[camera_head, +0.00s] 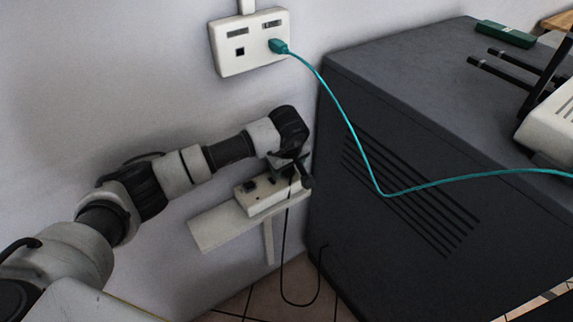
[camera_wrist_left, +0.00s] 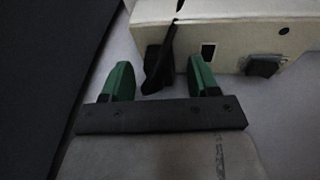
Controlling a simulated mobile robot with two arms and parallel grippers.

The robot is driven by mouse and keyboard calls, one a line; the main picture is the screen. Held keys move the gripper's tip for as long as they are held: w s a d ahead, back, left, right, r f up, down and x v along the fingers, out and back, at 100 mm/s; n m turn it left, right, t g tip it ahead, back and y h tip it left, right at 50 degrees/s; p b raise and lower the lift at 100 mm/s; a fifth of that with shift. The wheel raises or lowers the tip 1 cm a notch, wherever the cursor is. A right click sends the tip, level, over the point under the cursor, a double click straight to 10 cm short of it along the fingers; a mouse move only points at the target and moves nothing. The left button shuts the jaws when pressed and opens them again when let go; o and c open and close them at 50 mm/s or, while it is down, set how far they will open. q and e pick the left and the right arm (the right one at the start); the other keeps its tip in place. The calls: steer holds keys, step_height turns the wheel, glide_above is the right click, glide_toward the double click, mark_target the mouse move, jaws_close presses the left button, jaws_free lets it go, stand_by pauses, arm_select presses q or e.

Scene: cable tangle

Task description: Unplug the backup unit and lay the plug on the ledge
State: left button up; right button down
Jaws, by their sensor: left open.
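A white power strip (camera_head: 265,197) lies on a pale wall ledge (camera_head: 213,229). My left gripper (camera_head: 286,165) is over the strip's right end. In the left wrist view its green fingers (camera_wrist_left: 158,78) are open, one on each side of a black plug (camera_wrist_left: 160,58) at the strip (camera_wrist_left: 225,14); it is not gripped. Another black plug (camera_wrist_left: 263,66) sits farther right on the strip, beside an empty socket. A black cord (camera_head: 284,245) hangs from the strip's right end, loops near the floor and reaches the dark cabinet's side. No label shows which plug is the backup unit's. My right gripper is not seen.
The dark grey cabinet (camera_head: 400,95) stands close on the right. A teal cable (camera_head: 352,125) runs from a wall outlet (camera_head: 238,62) across it. A white device with black antennas (camera_head: 548,125) and a green box (camera_head: 506,34) are on top. The ledge's left end is bare.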

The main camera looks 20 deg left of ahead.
arm_select(q)
steer(key=c, duration=1.1)
steer(key=shift+r, duration=0.1)
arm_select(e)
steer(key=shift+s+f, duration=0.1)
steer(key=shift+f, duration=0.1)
arm_select(q)
steer(key=shift+r, duration=0.25)
jaws_close()
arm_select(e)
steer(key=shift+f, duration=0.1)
